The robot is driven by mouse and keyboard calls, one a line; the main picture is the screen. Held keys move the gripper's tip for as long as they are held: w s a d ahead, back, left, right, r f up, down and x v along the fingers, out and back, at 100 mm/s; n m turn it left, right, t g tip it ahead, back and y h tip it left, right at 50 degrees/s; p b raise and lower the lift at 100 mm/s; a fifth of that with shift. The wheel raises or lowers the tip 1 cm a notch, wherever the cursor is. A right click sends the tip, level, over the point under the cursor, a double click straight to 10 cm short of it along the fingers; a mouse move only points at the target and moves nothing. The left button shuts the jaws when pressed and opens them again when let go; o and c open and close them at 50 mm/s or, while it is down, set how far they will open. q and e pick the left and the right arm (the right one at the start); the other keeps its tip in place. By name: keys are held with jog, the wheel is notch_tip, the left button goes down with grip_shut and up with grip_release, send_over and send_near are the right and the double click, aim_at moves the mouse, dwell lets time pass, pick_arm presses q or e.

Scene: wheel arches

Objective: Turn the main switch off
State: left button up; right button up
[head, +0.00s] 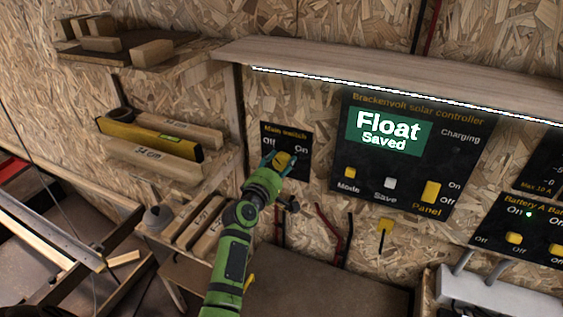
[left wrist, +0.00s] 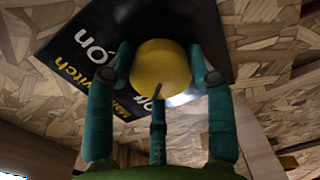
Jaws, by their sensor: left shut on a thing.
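The main switch is a yellow round knob (head: 284,160) on a black plate (head: 299,140) marked "Main switch", "Off" and "On", on the chipboard wall. My left gripper (head: 277,161), green with teal fingers, is shut on the knob and hides part of it and of the plate. In the left wrist view the knob (left wrist: 160,68) sits between the teal fingers, with the black plate (left wrist: 112,50) behind it. A dark pointer mark shows at the knob's edge, near the letters of "Off". My right gripper is not in view.
The solar controller panel (head: 460,135) right of the switch reads "Float Saved". A wooden shelf (head: 380,80) with a light strip juts out above. Shelves with blocks and a yellow level (head: 150,138) stand at left. Cables hang below the switch.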

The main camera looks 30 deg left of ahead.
pick_arm(q)
jog(key=shift+a+r+n, duration=0.3)
jog(key=shift+a+r, duration=0.05)
jog(key=o, duration=1.2)
jog(key=shift+f, duration=0.1)
jog(key=shift+c, duration=0.2)
jog(key=shift+a+f, duration=0.1)
jog(key=shift+f, duration=0.05)
jog(key=shift+s+d+f, duration=0.1)
jog(key=shift+s+d, duration=0.15)
jog(key=s, duration=1.1)
jog(key=shift+s+d+r, duration=0.15)
jog(key=shift+s+r, duration=0.1)
jog(key=shift+r, duration=0.05)
